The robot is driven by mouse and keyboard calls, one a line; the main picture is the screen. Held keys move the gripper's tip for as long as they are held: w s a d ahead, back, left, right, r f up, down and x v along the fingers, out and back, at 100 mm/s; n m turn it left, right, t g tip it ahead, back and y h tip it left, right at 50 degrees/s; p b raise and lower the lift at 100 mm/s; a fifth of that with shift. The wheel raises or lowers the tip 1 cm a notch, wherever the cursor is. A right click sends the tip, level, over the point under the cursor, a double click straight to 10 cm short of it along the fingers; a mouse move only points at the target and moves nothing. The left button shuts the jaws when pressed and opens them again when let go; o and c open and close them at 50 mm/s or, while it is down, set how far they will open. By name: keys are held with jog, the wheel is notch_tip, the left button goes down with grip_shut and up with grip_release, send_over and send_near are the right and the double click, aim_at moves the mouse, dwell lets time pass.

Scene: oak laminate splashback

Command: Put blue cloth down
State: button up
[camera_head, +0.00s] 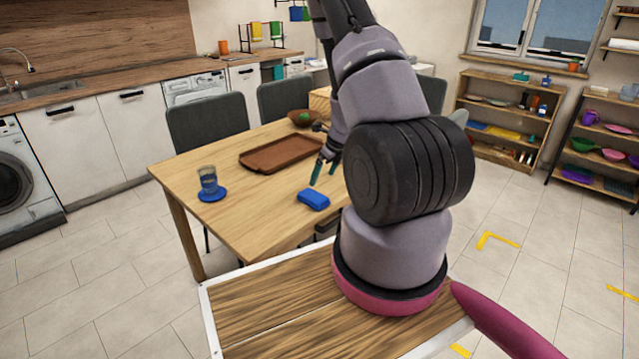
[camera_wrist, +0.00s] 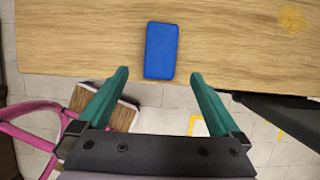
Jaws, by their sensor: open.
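The blue cloth (camera_head: 313,200) is a small folded blue block lying on the wooden table (camera_head: 240,212), close to its front edge. In the wrist view the blue cloth (camera_wrist: 161,50) lies flat on the tabletop, just beyond the fingertips and between their lines. My gripper (camera_head: 325,170) has green fingers and is above the table near the cloth. In the wrist view my gripper (camera_wrist: 159,72) is open, its two fingers wide apart with nothing between them. I cannot tell its exact height above the cloth.
A brown tray (camera_head: 281,153) lies behind the cloth on the table. A glass (camera_head: 208,180) stands on a blue coaster (camera_head: 212,195) to the left. A brown bowl (camera_head: 304,118) is at the back. Bare tabletop lies between coaster and cloth. Dark chairs (camera_head: 208,122) stand behind.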

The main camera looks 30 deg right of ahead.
jog(key=s+a+r+n+t+y, duration=0.1)
jog(key=a+r+n, duration=0.4)
jog(key=r, duration=0.5)
jog(key=s+a+r+n+y, duration=0.15)
jog(key=a+r+n, duration=0.3)
jog(key=r, duration=0.45)
jog(key=s+a+r+n+t+y, duration=0.1)
jog(key=a+r+n, duration=0.4)
jog(key=r, duration=0.5)
jog(key=s+a+r+n+h, duration=0.1)
jog(key=s+r+n, duration=0.5)
jog(key=s, duration=0.3)
jog(key=s+a+r+n+t+h, duration=0.1)
jog(key=s+r+n+h, duration=0.1)
jog(key=s+r+n, duration=0.5)
jog(key=s+r, duration=0.1)
jog(key=s, duration=0.2)
jog(key=shift+a, duration=0.3)
jog(key=shift+w+n, duration=0.15)
jog(key=shift+n, duration=0.1)
